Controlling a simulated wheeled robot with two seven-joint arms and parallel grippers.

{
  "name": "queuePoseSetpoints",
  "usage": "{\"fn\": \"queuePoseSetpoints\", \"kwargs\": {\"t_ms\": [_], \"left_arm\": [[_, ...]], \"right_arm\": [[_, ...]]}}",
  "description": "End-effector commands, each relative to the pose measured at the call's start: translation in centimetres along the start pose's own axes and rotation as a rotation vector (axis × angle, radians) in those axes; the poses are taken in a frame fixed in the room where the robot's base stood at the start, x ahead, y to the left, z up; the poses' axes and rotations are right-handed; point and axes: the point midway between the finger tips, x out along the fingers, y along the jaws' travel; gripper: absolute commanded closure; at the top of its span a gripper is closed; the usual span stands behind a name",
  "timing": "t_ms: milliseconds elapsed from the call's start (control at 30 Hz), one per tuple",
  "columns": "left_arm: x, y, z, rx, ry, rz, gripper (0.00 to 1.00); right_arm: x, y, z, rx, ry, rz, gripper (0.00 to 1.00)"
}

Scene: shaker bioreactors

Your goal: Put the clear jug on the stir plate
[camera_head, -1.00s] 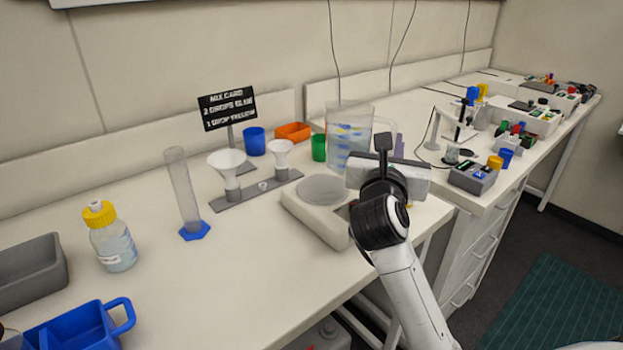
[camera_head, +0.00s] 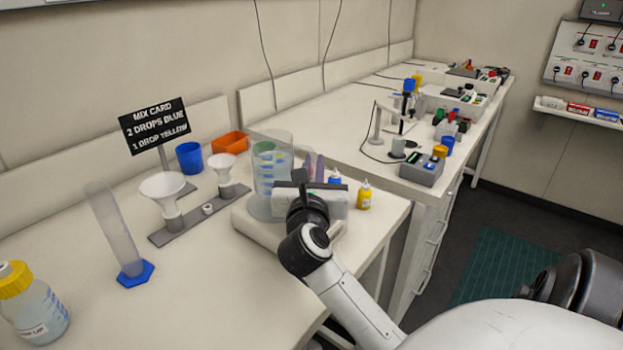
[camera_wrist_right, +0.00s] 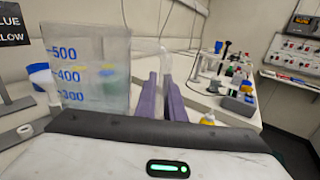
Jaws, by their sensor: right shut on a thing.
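The clear jug (camera_head: 268,180), with blue markings, is upright over the stir plate (camera_head: 247,226) in the head view and hides its round top. I cannot tell whether its base touches the plate. The jug (camera_wrist_right: 92,75) also shows at the left of the right wrist view, its handle (camera_wrist_right: 150,50) reaching toward the gripper. My right gripper (camera_wrist_right: 160,98) has purple fingers shut on that handle; in the head view the wrist hides much of it (camera_head: 314,167). My left gripper is not in view.
Funnels in a grey rack (camera_head: 205,218), a blue cup (camera_head: 189,157) and an orange tray (camera_head: 231,143) stand left of or behind the jug. Yellow (camera_head: 364,196) and blue (camera_head: 334,179) dropper bottles stand right of it. A tall cylinder (camera_head: 118,235) stands farther left.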

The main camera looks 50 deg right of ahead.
Motion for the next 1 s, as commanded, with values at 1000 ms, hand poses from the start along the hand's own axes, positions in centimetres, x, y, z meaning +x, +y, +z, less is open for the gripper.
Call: {"fn": "queuePoseSetpoints", "kwargs": {"t_ms": [1000], "left_arm": [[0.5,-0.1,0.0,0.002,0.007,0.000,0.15]], "right_arm": [[0.0,-0.1,-2.9,0.000,0.001,0.000,0.72]]}}
